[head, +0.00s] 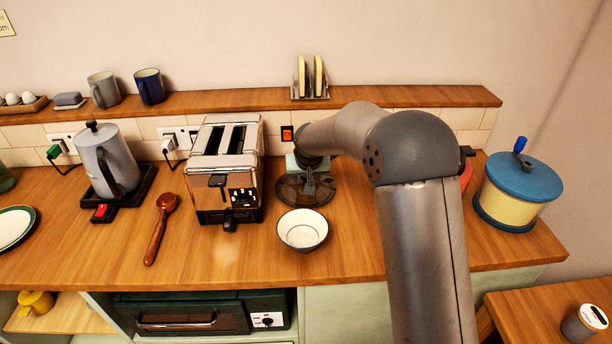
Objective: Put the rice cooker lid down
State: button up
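A round, dark, see-through lid (292,192), which looks like the rice cooker lid, is between the toaster and my arm, just behind the white bowl. My gripper (310,185) is over the lid's middle, pointing down. The fingers are small, dark and partly merged with the lid, so I cannot tell whether they are shut on its knob. I also cannot tell whether the lid touches the counter or is slightly above it. A red object (466,172) shows only at its edge behind my arm; it may be the rice cooker, but most of it is hidden.
The toaster (228,165) stands left of the lid, and the white bowl (303,231) in front. A wooden spoon (160,228) and kettle (106,160) are farther left. A blue-lidded yellow container (518,190) stands right. Bare counter (340,262) lies along the front.

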jog(key=shift+r, duration=0.1)
jog(key=shift+r, duration=0.25)
jog(key=b+v, duration=0.1)
jog(key=v, duration=1.1)
jog(key=s+d+f+m+g+h, duration=0.1)
jog(key=s+d+g, duration=0.1)
jog(key=s+d, duration=0.65)
jog(key=s+d+f+g+h, duration=0.1)
jog(key=s+d, duration=0.5)
jog(key=s, duration=0.6)
jog(key=s+d+f+g, duration=0.1)
jog(key=s+d+f, duration=0.1)
jog(key=s, duration=0.5)
jog(key=s+d+f+g+y, duration=0.1)
jog(key=s+d+f, duration=0.1)
jog(key=s, duration=0.6)
jog(key=shift+s+f+m, duration=0.2)
jog(key=shift+f+m, duration=0.2)
jog(key=shift+f, duration=0.05)
